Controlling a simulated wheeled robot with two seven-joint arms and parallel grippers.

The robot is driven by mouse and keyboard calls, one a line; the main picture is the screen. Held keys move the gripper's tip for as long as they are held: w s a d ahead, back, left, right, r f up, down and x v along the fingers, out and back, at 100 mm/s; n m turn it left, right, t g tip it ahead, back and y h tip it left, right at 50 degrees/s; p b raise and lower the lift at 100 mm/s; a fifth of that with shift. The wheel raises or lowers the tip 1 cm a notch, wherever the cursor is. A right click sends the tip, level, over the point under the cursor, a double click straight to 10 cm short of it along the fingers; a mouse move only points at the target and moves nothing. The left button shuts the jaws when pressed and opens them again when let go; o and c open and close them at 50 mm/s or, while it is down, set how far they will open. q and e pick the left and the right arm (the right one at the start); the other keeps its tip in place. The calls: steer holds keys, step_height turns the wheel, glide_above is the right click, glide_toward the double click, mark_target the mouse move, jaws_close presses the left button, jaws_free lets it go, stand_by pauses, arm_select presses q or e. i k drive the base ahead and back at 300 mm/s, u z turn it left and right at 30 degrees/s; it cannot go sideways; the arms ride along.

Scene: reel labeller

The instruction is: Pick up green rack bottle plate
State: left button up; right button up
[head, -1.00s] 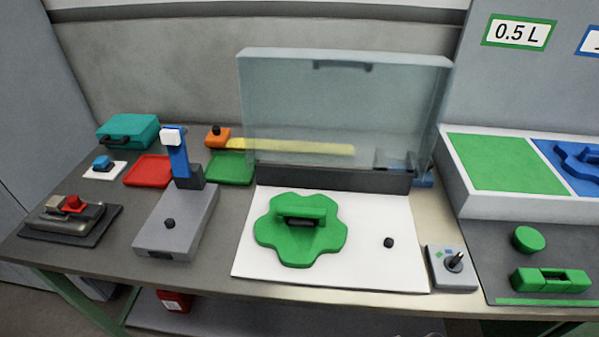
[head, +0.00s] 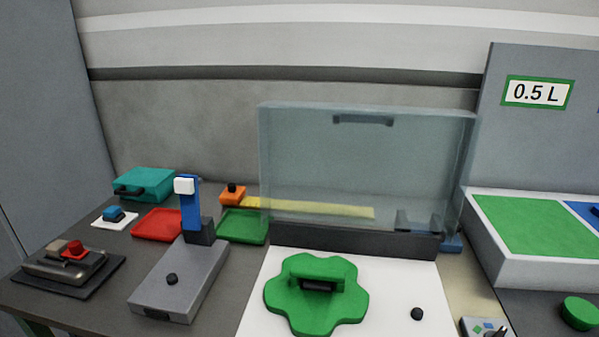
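The green bottle plate (head: 290,307) is a lobed, flower-shaped piece with a raised handle (head: 317,272) that has a dark slot under it. It lies flat on a white board (head: 393,283) in front of the open clear cover. The green rack bay (head: 530,224) is a flat green panel in a white-edged tray at the right, under a "0.5 L" sign (head: 536,93) with a green border. No plate lies on its visible part. Neither of my grippers shows in the head view.
A clear raised cover (head: 365,165) stands behind the white board. To the left are a grey device with a blue post (head: 189,213), a red tray (head: 158,225), a green tray (head: 243,226) and a teal case (head: 146,184). A small control box (head: 478,325) and a green round piece (head: 580,313) are at front right.

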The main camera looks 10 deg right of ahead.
mark_target(582, 314)
steer(key=z, duration=2)
